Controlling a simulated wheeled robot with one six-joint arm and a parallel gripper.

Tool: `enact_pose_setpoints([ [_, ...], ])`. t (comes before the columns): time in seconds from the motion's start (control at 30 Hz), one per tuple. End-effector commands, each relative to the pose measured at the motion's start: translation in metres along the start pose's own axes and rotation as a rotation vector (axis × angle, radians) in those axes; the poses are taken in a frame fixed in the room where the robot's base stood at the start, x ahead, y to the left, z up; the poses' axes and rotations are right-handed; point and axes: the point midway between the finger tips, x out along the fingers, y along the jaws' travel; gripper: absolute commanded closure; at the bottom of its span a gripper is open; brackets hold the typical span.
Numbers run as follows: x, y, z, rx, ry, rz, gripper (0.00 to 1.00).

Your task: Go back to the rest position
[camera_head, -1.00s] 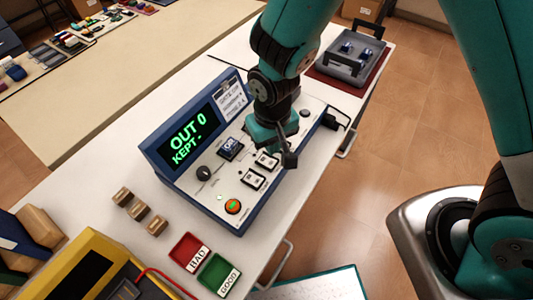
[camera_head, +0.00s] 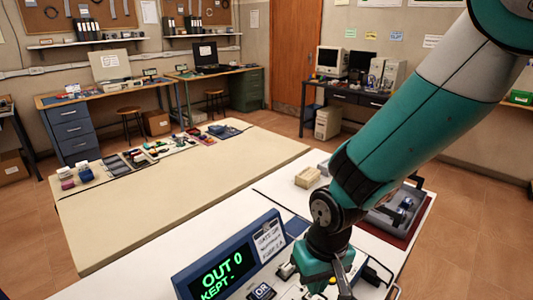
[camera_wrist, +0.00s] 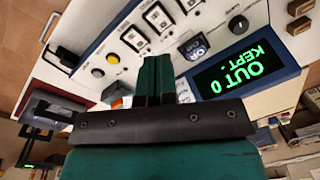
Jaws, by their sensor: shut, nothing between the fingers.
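My teal and black gripper (camera_head: 335,284) is low over the white worktop at the bottom of the head view, just right of the console's screen. Its two teal fingers (camera_wrist: 153,80) are together and empty in the wrist view. The blue-framed console (camera_head: 215,270) shows "OUT 0" and "KEPT -" in green. In the wrist view the console (camera_wrist: 235,72) fills the upper part, with switches, knobs and buttons on its white face beyond the fingertips. Contact between fingertips and panel cannot be told. The console's lower part is cut off in the head view.
A grey tray (camera_head: 382,222) with metal parts stands on a dark red mat behind my arm. A beige block (camera_head: 307,178) sits on the worktop. A long cream table (camera_head: 180,215) lies to the left, mostly bare. Desks with computers (camera_head: 345,85) line the far wall.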

Motion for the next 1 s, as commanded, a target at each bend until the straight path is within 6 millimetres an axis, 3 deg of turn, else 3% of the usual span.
enact_pose_setpoints([
  [0.03,-0.029,0.001,0.005,-0.012,0.020,-0.036,1.00],
  [0.2,-0.107,0.003,0.046,-0.112,0.059,-0.149,1.00],
  [0.3,-0.141,0.003,0.075,-0.181,0.088,-0.193,1.00],
  [0.4,-0.162,0.002,0.100,-0.244,0.113,-0.219,1.00],
  [0.6,-0.179,0.000,0.128,-0.315,0.137,-0.237,1.00],
  [1.0,-0.180,-0.001,0.130,-0.322,0.138,-0.238,1.00],
])
